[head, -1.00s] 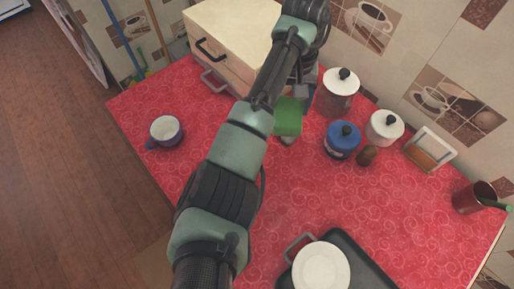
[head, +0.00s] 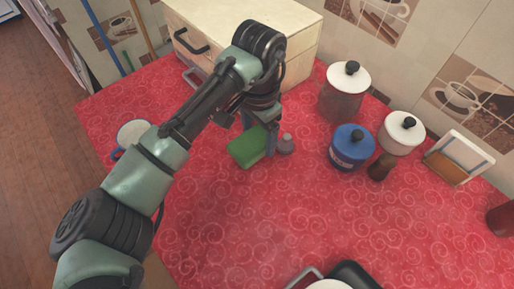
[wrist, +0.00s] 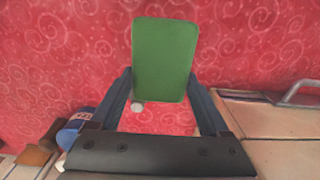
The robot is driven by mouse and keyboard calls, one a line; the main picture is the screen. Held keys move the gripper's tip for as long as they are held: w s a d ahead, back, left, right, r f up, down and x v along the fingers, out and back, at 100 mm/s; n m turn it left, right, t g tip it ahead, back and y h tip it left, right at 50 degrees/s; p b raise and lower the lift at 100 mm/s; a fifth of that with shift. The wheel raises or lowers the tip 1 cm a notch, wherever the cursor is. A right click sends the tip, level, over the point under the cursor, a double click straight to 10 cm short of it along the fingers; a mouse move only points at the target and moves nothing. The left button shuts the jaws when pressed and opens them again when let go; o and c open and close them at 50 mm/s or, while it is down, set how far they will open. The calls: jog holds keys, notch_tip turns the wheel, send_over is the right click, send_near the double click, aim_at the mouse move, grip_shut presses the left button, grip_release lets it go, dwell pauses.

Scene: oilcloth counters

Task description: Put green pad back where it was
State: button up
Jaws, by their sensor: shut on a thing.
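The green pad (head: 247,147) is a thick rectangular block, low over the red cloth in front of the cream box. My gripper (head: 256,138) is shut on it, partly hidden behind my arm in the head view. In the wrist view the green pad (wrist: 165,55) sits between the two fingers of my gripper (wrist: 160,82) and extends beyond their tips. I cannot tell whether the pad touches the cloth.
A small greyish bottle-like thing (head: 286,145) stands just right of the pad. The cream box (head: 290,30) is behind. A blue jar (head: 350,150), a brown shaker (head: 381,168) and white-lidded canisters (head: 400,133) stand to the right. Open red cloth (head: 250,220) lies in front.

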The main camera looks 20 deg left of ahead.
aim_at(258, 147)
jog(key=shift+f+b, duration=0.3)
jog(key=shift+f, duration=2)
jog(key=shift+f, duration=0.15)
jog(key=o, duration=1.2)
jog(key=shift+c, duration=0.2)
